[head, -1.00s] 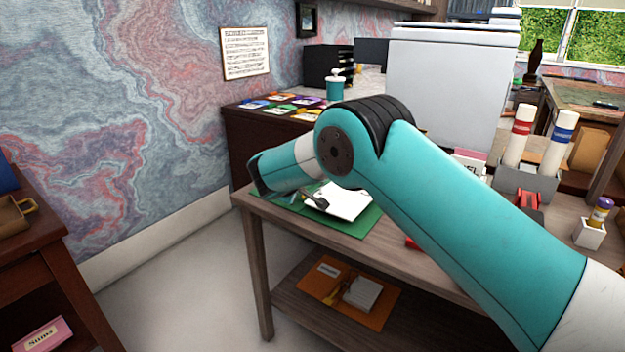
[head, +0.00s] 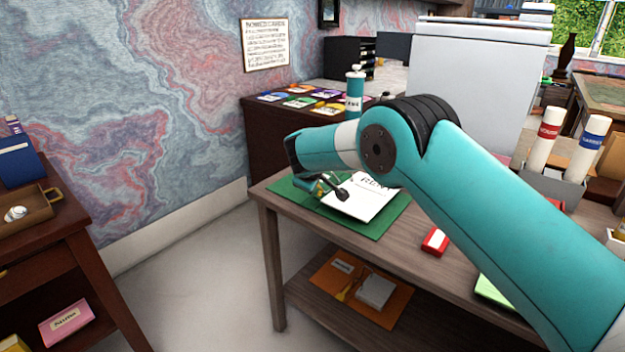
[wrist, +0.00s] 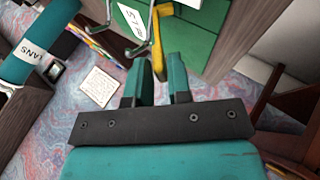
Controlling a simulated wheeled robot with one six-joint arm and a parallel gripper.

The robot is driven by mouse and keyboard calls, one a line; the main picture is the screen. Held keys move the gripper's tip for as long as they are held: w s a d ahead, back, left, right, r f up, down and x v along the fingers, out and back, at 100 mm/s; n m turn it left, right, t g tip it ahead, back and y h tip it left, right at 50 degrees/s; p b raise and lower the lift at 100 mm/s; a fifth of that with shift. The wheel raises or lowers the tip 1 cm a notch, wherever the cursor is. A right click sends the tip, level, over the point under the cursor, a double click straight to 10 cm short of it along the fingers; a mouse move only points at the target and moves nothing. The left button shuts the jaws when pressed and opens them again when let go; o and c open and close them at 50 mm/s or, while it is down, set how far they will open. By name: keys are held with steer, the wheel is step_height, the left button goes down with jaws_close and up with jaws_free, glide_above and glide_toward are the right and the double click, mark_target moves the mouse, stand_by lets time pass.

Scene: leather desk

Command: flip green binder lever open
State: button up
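The green binder (head: 383,222) lies open on the wooden desk with a white sheet (head: 368,200) on it. In the wrist view the binder (wrist: 198,45) shows at the top, with metal rings and a yellow lever (wrist: 161,40). My gripper (head: 328,188) is over the left part of the binder, partly hidden by my arm. In the wrist view its two teal fingers (wrist: 160,72) are a little apart, and the lever's end lies at the gap between their tips. I cannot tell whether they touch it.
A red block-like item (head: 435,242) and a green item (head: 492,290) lie on the desk to the right. A teal bottle (head: 354,92) and coloured cards (head: 300,102) are behind. A lower shelf holds an orange folder (head: 335,285). A dark side table (head: 70,235) stands left; floor between is clear.

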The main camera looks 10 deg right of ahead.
steer(key=v, duration=1.7)
steer(key=shift+s+b, duration=0.15)
steer(key=shift+b, duration=0.25)
steer(key=shift+a+r, duration=0.1)
